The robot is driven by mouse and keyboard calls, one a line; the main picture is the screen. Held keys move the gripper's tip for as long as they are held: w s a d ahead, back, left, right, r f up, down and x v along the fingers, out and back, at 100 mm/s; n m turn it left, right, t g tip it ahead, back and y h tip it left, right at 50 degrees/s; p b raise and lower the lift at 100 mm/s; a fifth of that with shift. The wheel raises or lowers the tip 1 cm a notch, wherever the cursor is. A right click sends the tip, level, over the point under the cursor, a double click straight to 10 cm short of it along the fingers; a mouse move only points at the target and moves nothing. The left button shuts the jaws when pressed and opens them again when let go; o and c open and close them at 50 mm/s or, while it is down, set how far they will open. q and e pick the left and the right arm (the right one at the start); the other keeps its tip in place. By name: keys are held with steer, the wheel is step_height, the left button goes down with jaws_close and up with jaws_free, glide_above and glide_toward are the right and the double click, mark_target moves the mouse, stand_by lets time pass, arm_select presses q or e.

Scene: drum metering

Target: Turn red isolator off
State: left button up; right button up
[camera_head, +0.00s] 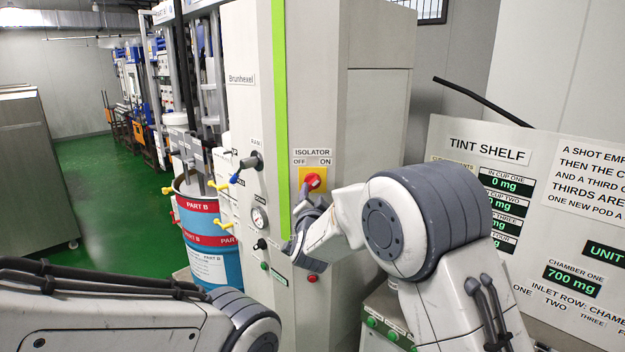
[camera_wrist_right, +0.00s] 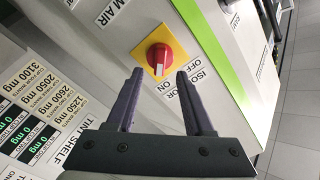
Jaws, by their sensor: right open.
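The red isolator (camera_head: 314,182) is a red rotary knob on a yellow plate, under a label reading ISOLATOR, OFF and ON, on the grey cabinet front. In the right wrist view the red knob (camera_wrist_right: 159,59) lies just beyond and between the fingertips, with a white mark on it. My right gripper (camera_wrist_right: 160,76) is open and empty, its two dark fingers apart, facing the knob without visible contact. In the head view my right gripper (camera_head: 304,222) is just below the knob, partly hidden by its wrist. My left arm shows at lower left, but its gripper is out of view.
The tint shelf board (camera_head: 470,140) is at right, close to my right arm.

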mark_target(313, 185)
steer(key=w+p, duration=0.2)
steer(key=w, duration=0.2)
steer(key=shift+w+r, duration=0.15)
steer(key=shift+w, duration=0.1)
steer(key=shift+w+p, duration=0.3)
steer(key=shift+w, duration=0.4)
jaws_close()
